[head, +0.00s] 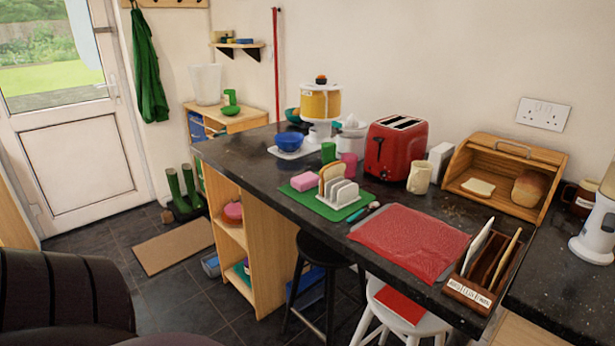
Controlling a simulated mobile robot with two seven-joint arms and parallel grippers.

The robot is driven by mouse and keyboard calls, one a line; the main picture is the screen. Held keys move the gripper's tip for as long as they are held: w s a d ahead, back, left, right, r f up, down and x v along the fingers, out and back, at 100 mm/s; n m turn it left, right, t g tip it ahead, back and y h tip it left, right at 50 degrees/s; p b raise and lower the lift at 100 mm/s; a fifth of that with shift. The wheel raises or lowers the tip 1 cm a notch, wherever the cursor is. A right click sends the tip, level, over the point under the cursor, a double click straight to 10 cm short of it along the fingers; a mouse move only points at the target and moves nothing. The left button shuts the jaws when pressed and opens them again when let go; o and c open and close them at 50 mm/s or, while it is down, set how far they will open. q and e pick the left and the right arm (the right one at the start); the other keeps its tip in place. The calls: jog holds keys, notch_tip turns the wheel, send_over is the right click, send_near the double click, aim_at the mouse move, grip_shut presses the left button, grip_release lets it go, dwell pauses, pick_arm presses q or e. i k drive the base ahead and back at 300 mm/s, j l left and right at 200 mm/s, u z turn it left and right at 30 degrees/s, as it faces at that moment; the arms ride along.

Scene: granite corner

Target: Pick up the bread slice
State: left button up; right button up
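One bread slice (478,187) lies flat inside the open wooden bread bin (485,203), left of a round brown loaf (529,188). Another bread slice (331,173) stands upright in the white toast rack (343,195) on a green mat (307,204). Nothing is touching either slice apart from its holder. Neither of my grippers shows in this view.
A red toaster (396,147) and cream mug (419,177) stand between rack and bin. A red cutting mat (410,241) and wooden rack with upright boards (482,274) lie in front. Stools stand under the counter. A white appliance (596,225) stands at right.

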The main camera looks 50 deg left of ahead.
aim_at(337, 168)
jog(key=u, duration=1.45)
jog(key=z, duration=0.55)
jog(key=i+j+z, duration=0.1)
jog(key=j+z, duration=0.3)
jog(key=i+j+z, duration=0.1)
jog(key=j+z, duration=0.15)
jog(key=z, duration=0.2)
jog(key=j+z, duration=0.25)
jog(key=j, duration=0.6)
